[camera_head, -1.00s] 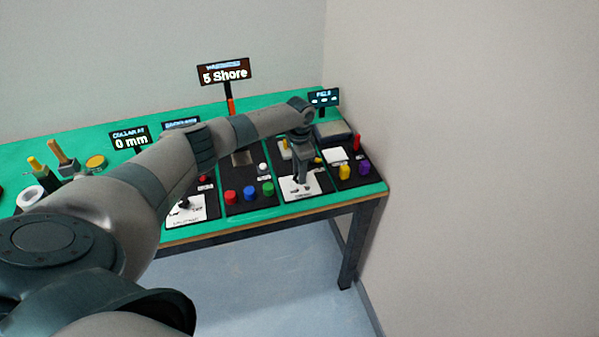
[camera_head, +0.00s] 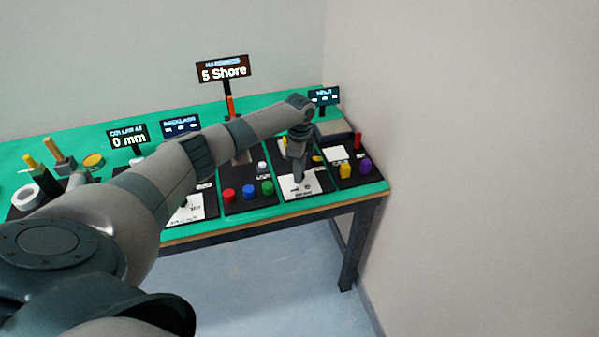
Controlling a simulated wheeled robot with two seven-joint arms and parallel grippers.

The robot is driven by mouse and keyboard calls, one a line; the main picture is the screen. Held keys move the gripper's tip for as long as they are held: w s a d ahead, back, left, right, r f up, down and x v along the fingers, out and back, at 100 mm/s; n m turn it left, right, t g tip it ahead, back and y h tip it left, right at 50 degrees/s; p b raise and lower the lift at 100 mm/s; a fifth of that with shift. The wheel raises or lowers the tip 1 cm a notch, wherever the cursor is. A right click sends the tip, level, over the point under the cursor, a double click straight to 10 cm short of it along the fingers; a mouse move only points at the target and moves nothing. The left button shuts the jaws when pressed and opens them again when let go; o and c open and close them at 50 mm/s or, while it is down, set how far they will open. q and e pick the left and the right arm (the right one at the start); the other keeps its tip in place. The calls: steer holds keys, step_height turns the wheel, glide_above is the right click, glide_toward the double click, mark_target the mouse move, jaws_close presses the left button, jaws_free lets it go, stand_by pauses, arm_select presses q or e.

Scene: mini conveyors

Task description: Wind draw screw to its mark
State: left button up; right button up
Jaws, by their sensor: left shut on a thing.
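My left gripper (camera_head: 298,178) reaches down from the left arm over a white marked plate (camera_head: 310,186) on a black panel at the right part of the table. It is shut on the small draw screw at that plate. The jaws hide the screw, so its shape and its turn against the mark cannot be read. The plate's small print is too small to read. My right gripper is not in view.
Red (camera_head: 229,195), blue (camera_head: 249,192) and green (camera_head: 267,188) buttons stand left of the plate. Signs read "5 Shore" (camera_head: 223,70) and "0 mm" (camera_head: 129,139). A wall bounds the right.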

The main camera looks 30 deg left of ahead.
arm_select(q)
steer(key=shift+r+m, duration=0.1)
steer(key=shift+m, duration=0.3)
steer(key=o, duration=1)
steer(key=shift+o, duration=0.2)
step_height(320, 180, up, 17)
steer(key=b, duration=0.5)
steer(key=shift+r, duration=0.2)
